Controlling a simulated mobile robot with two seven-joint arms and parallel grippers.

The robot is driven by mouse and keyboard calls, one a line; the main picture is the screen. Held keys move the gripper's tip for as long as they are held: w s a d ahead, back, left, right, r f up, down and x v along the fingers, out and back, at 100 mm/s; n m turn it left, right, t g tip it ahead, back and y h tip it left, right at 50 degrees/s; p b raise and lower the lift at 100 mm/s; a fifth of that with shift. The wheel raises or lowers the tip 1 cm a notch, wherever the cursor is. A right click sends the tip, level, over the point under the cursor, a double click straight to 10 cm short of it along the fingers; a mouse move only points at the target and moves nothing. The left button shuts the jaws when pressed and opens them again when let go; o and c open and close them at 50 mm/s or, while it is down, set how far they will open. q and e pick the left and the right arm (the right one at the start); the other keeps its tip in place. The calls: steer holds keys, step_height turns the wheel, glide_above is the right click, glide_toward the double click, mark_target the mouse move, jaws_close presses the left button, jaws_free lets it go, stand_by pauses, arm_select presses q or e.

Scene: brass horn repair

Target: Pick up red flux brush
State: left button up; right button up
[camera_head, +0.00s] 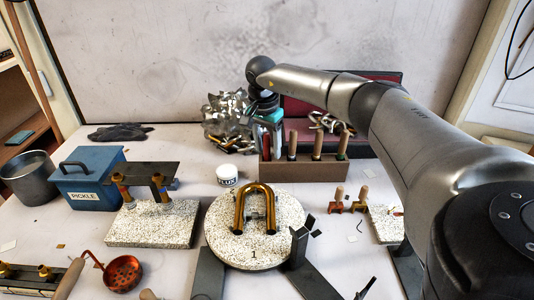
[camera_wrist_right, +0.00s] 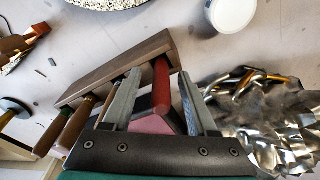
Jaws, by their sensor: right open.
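The red flux brush (camera_wrist_right: 161,88) shows in the right wrist view as a red handle standing at one end of the brown rack (camera_wrist_right: 115,70). My right gripper (camera_wrist_right: 160,78) is open, with one finger on each side of the red handle. Whether either finger touches it I cannot tell. My left gripper is not in view.
Several other handled tools (camera_head: 317,145) stand in the rack to the right. Crumpled metal scrap (camera_head: 224,118) lies to the left of my gripper. A white flux jar (camera_head: 227,175) stands in front, near the round board (camera_head: 222,250) with a brass U-shaped tube (camera_head: 240,208).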

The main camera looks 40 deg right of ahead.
steer(key=shift+f, duration=0.4)
jaws_close()
stand_by(0.4)
